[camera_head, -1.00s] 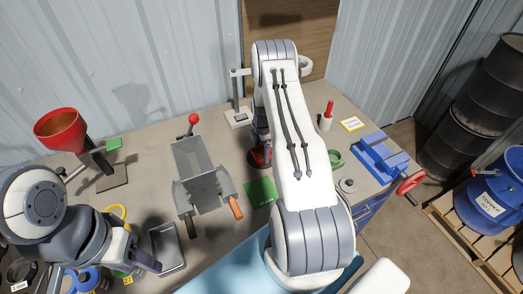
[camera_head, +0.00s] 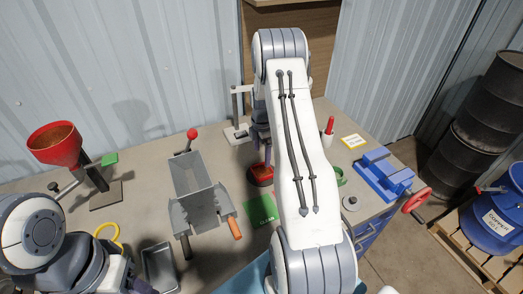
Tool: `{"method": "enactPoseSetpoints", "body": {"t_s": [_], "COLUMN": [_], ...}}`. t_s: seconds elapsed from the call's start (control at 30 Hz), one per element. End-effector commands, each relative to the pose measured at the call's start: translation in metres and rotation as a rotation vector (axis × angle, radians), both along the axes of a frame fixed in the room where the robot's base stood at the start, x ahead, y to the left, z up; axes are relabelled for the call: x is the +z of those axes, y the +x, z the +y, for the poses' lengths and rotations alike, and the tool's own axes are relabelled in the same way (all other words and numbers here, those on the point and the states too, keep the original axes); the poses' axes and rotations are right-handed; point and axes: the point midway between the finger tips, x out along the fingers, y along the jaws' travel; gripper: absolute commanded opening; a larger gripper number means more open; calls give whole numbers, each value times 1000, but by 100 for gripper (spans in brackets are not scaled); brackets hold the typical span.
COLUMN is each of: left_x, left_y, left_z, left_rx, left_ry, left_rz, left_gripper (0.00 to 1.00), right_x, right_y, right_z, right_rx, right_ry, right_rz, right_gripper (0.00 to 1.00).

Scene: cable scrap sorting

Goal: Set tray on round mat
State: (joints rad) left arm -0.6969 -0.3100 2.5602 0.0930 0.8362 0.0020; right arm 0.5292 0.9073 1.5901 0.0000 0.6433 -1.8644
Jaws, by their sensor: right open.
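A small grey rectangular tray (camera_head: 160,270) lies on the bench at the lower left, in front of the grey metal trough. I cannot make out a round mat for certain. My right gripper (camera_head: 263,152) points down at the back middle of the bench, largely hidden behind my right arm. It is open, above or close to a red object (camera_head: 260,176); I cannot tell whether they touch. My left gripper (camera_head: 142,287) shows only in part at the bottom edge, just left of the tray. Its jaws are not clear.
A grey trough (camera_head: 196,190) with a red-knobbed lever stands left of centre. A green card (camera_head: 261,211) lies right of it. A red hopper (camera_head: 56,145) stands at the left, a blue vise (camera_head: 384,176) at the right.

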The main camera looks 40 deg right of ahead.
Motion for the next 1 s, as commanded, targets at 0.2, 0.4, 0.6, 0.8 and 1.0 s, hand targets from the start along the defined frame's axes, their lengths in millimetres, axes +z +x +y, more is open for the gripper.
{"method": "enactPoseSetpoints", "body": {"t_s": [0.2,0.4,0.6,0.8,1.0], "left_x": [-12,-13,-12,-12,-13], "left_y": [0,0,0,0,0], "left_z": [0,0,0,0,0], "left_rx": [1,1,1,1,1], "left_ry": [0,0,0,0,0], "left_rz": [0,0,0,0,0], "left_gripper": [50,50,50,50,50], "right_x": [28,36,60,130,180], "right_y": [0,0,9,-13,-111], "right_z": [0,0,44,199,328], "right_rx": [0,0,-33,-196,-400], "right_ry": [-1,0,1,20,55], "right_rz": [-2,0,-8,-24,-20], "right_gripper": [100,100,100,100,100]}}
